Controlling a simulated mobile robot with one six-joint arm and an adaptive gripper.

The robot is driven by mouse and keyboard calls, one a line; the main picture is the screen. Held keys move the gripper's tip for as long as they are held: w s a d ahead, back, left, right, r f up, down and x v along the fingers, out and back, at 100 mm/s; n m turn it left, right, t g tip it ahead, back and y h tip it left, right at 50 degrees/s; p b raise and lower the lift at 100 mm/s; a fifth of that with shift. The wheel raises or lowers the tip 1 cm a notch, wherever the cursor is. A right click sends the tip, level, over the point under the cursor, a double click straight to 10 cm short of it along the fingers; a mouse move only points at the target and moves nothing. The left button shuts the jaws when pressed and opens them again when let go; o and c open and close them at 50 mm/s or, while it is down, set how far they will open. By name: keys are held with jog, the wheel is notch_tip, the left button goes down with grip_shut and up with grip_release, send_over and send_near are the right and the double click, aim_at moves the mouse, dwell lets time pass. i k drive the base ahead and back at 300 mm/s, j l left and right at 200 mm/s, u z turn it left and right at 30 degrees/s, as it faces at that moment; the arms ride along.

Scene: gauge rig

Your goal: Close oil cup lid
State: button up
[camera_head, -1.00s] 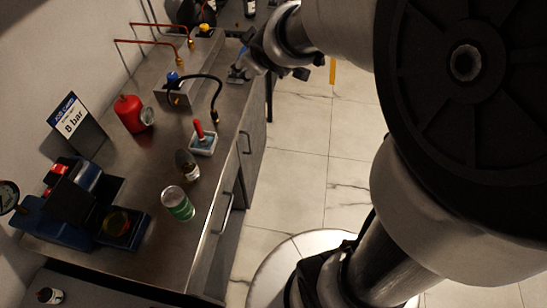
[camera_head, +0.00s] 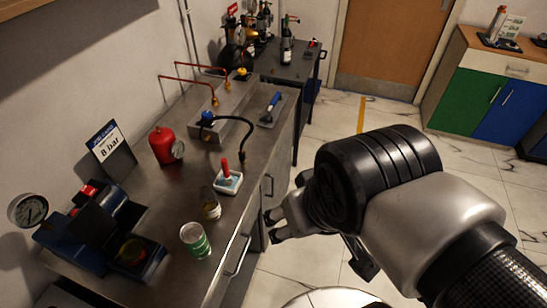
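A blue bench device (camera_head: 75,250) stands at the near left of the steel bench. A round cup with a yellowish, reddish inside (camera_head: 132,251) sits in its front right part; I take it for the oil cup. A dark slanted panel (camera_head: 95,225) stands up behind it; I cannot tell whether this is the lid. My gripper (camera_head: 274,227) is off the bench's right edge, right of the cup and well apart from it. Its two dark fingers look spread, with nothing seen between them.
A green-and-white can (camera_head: 195,240), a brown bottle (camera_head: 210,203) and a red-handled brush in a white tray (camera_head: 228,182) stand between. Behind are a red canister (camera_head: 164,146), an "8 bar" sign (camera_head: 108,142), a black hose (camera_head: 245,128) and a blue-handled tool (camera_head: 271,107).

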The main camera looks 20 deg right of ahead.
aim_at(91, 223)
jog(key=u, duration=1.4)
